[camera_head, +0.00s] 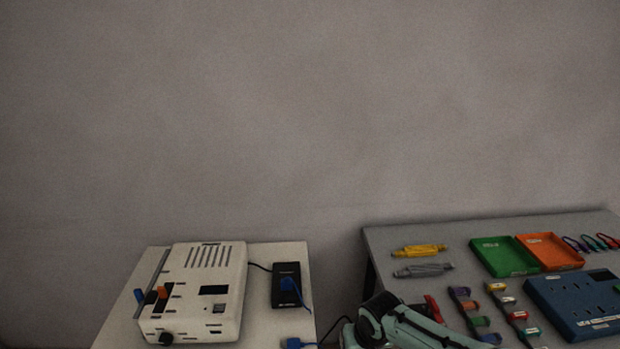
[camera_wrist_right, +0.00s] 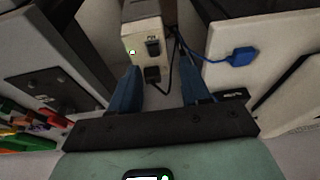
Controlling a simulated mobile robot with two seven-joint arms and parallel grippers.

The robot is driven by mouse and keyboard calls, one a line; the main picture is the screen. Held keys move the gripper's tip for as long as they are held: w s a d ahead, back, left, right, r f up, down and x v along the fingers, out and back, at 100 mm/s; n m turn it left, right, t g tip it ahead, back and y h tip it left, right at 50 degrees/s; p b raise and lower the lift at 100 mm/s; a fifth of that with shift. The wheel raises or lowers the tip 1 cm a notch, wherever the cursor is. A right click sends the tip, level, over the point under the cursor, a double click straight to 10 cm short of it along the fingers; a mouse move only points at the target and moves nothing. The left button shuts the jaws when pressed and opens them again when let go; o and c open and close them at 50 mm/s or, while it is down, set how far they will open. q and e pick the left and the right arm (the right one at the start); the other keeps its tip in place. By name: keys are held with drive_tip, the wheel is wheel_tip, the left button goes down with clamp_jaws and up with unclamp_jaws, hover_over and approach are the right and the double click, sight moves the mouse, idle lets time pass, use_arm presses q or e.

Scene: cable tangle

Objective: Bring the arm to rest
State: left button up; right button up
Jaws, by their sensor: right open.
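My right gripper (camera_wrist_right: 160,80) shows in the right wrist view with two blue fingers spread apart and nothing between them. Beyond the fingers is a white box (camera_wrist_right: 132,35) with a green light and black sockets, and dark cables run beside it. In the head view a pale green arm (camera_head: 410,328), which looks like my right arm, crosses the bottom edge between the two tables. Its gripper cannot be made out there. My left arm and gripper are in neither view.
A white device (camera_head: 205,285) and a black box (camera_head: 286,285) with a blue plug stand on the left table. The grey right table (camera_head: 450,235) holds a green tray (camera_head: 503,257), an orange tray (camera_head: 549,252), a blue power panel (camera_head: 580,300) and several bundled cables.

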drive_tip(key=s+a+f+m+g+y+p, duration=0.1)
drive_tip(key=s+f+g+y+p, duration=0.1)
drive_tip(key=s+f, duration=0.65)
drive_tip(key=s+a+f+g+y+p, duration=0.15)
drive_tip(key=s+f, duration=0.35)
drive_tip(key=f, duration=0.7)
use_arm(q)
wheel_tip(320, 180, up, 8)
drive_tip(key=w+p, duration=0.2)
drive_tip(key=p, duration=0.2)
use_arm(e)
drive_tip(key=s+d+f+m, duration=0.1)
drive_tip(key=s+f, duration=0.2)
drive_tip(key=s, duration=0.6)
drive_tip(key=s+d+f+m, duration=0.1)
drive_tip(key=s+f+m, duration=0.1)
drive_tip(key=s, duration=0.6)
drive_tip(key=shift+s+f+m+g, duration=0.3)
drive_tip(key=shift+s+f+g, duration=0.1)
drive_tip(key=shift+f+g, duration=0.1)
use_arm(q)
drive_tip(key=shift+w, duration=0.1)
use_arm(e)
drive_tip(key=shift+h, duration=0.25)
